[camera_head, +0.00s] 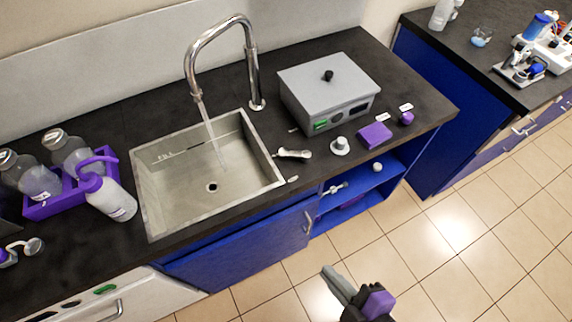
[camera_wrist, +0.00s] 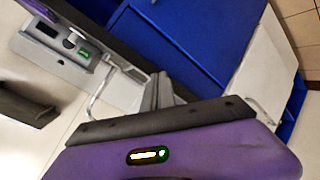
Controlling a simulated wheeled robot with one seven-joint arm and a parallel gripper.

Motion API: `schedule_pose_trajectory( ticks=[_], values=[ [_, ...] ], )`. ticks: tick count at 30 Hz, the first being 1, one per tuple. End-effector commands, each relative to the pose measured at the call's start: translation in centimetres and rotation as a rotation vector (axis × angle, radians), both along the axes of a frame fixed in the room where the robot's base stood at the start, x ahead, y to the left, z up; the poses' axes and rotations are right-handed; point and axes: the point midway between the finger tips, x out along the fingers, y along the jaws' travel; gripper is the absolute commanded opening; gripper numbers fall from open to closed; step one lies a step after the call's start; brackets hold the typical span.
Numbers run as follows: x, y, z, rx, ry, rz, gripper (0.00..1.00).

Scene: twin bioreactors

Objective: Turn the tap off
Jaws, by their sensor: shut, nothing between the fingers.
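The tap (camera_head: 252,66) is a tall chrome gooseneck standing behind the sink (camera_head: 151,208). A thin stream of water (camera_head: 211,132) runs from its spout into the basin. A small silver lever-like piece (camera_head: 294,153) lies on the counter at the sink's right edge; I cannot tell whether it is the tap's handle. My gripper (camera_head: 331,277) is out over the floor in front of the counter, well apart from the tap. Its grey fingers, also in the wrist view (camera_wrist: 159,92), are together and empty. The wrist view does not show the tap.
A grey box-shaped device (camera_head: 322,92) stands right of the sink, with a white round piece (camera_head: 340,147) and a purple block (camera_head: 375,135) in front. A white bottle (camera_head: 108,199) and purple rack (camera_head: 42,207) are at left. The tiled floor (camera_head: 430,270) is clear.

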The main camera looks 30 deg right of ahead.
Motion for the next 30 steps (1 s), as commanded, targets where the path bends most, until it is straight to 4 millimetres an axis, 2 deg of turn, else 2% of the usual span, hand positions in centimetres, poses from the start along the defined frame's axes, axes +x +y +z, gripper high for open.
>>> schedule_pose_trajectory(
  ticks=[1,3,7,11,15,18,22,30],
  values=[
    [1.7,0.7,-1.8,-0.146,0.014,0.078,0.00],
    [3.6,1.2,-3.9,-0.379,0.046,0.182,0.00],
    [7.6,1.7,-6.0,-0.810,0.098,0.347,0.00],
    [11.8,2.1,-5.6,-1.229,0.159,0.456,0.00],
    [15.4,2.6,-3.0,-1.598,0.247,0.501,0.00],
    [16.9,3.0,-0.9,-1.779,0.314,0.501,0.00],
    [17.8,3.4,1.1,-1.911,0.377,0.490,0.00],
    [18.0,3.4,1.9,-1.959,0.408,0.486,0.00]
  ],
)
